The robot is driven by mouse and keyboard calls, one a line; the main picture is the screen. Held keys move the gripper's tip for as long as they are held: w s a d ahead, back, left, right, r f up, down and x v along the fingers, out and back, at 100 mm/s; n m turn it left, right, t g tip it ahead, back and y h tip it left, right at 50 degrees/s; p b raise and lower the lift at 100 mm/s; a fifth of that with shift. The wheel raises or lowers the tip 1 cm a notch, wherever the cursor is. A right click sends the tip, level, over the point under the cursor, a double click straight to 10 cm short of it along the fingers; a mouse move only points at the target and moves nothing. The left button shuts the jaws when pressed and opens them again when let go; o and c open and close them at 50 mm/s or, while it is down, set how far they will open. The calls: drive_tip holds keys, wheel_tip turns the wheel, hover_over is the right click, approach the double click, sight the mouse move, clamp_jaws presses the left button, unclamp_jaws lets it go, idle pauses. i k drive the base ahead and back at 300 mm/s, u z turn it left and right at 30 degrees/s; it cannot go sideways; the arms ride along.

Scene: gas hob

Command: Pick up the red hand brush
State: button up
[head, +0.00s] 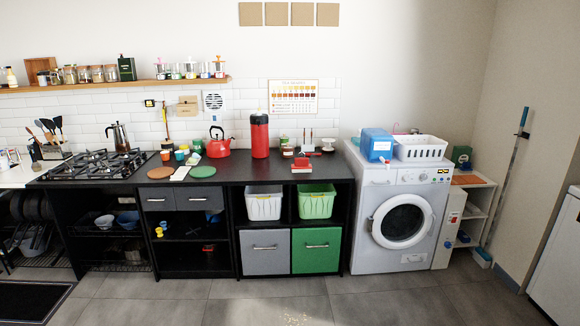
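A small red item with a darker top (301,166), which looks like the red hand brush, lies on the black counter (250,171) near its front edge. It is right of the tall red canister and left of the washing machine. It is too small to make out bristles or handle clearly. Another small red item (288,151) sits just behind it to the left. My gripper is not in view.
A tall red canister (260,136), a red kettle (218,144) and round boards stand on the counter. A washing machine (400,218) with a blue box (376,144) and white basket (420,148) is at right.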

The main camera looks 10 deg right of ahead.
sight(301, 164)
drive_tip(key=u, duration=0.6)
drive_tip(key=i, duration=0.5)
drive_tip(key=u, duration=0.7)
drive_tip(key=i, duration=2.5)
drive_tip(key=z, duration=1.3)
drive_tip(key=i, duration=0.65)
drive_tip(key=z, duration=0.3)
